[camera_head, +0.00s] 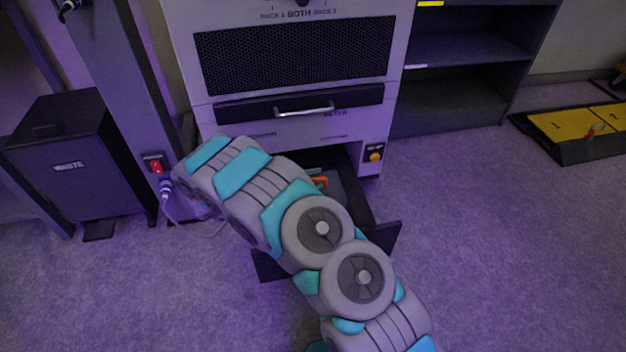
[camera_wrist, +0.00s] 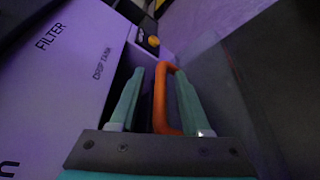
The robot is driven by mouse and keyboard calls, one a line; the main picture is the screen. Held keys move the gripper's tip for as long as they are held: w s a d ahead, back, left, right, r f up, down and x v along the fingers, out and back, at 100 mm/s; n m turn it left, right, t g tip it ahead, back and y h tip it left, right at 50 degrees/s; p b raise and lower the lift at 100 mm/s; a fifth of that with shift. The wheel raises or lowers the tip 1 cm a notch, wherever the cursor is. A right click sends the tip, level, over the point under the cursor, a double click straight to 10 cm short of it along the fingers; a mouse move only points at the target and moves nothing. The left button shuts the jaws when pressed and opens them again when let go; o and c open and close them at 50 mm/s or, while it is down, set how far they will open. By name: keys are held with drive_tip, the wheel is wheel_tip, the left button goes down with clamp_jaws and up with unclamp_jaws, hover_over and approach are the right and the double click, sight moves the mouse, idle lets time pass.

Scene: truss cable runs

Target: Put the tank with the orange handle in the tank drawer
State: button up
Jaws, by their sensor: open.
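The orange handle (camera_head: 320,182) of the tank shows in the head view inside the pulled-out drawer (camera_head: 385,243) at the bottom of the cabinet. The tank's grey body (camera_head: 341,190) is mostly hidden by my arm. In the wrist view the orange handle (camera_wrist: 160,98) stands between the two teal fingers of my gripper (camera_wrist: 159,76). The fingers are open, with a gap visible on the left side of the handle; I cannot tell whether the right finger touches it. A "DRIP TANK" label (camera_wrist: 102,64) is on the panel to the left.
The cabinet (camera_head: 295,140) has a closed filter drawer with a bar handle (camera_head: 304,110) above. A waste bin (camera_head: 75,165) stands left, beside a post with a red switch (camera_head: 156,166). Shelves (camera_head: 455,100) and a yellow numbered tray (camera_head: 575,125) are right. Floor right of my arm is clear.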

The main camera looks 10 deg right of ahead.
drive_tip(key=v, duration=1.2)
drive_tip(key=s+d+r+m+g+y, duration=0.4)
drive_tip(key=s+d+r+m+g, duration=0.35)
drive_tip(key=s+d+r, duration=0.85)
drive_tip(key=s+a+r+m+y, duration=0.1)
drive_tip(key=s+y, duration=0.4)
drive_tip(key=s, duration=0.7)
drive_tip(key=s+a+r+m+y, duration=0.2)
drive_tip(key=s+a+r+y, duration=0.1)
drive_tip(key=s, duration=0.8)
drive_tip(key=a+t+y, duration=0.1)
drive_tip(key=y, duration=0.1)
drive_tip(key=shift+s+r+y+p, duration=0.2)
drive_tip(key=shift+s+y+p, duration=0.1)
drive_tip(key=shift+s+p, duration=0.1)
drive_tip(key=shift+a, duration=0.15)
drive_tip(key=shift+c, duration=0.4)
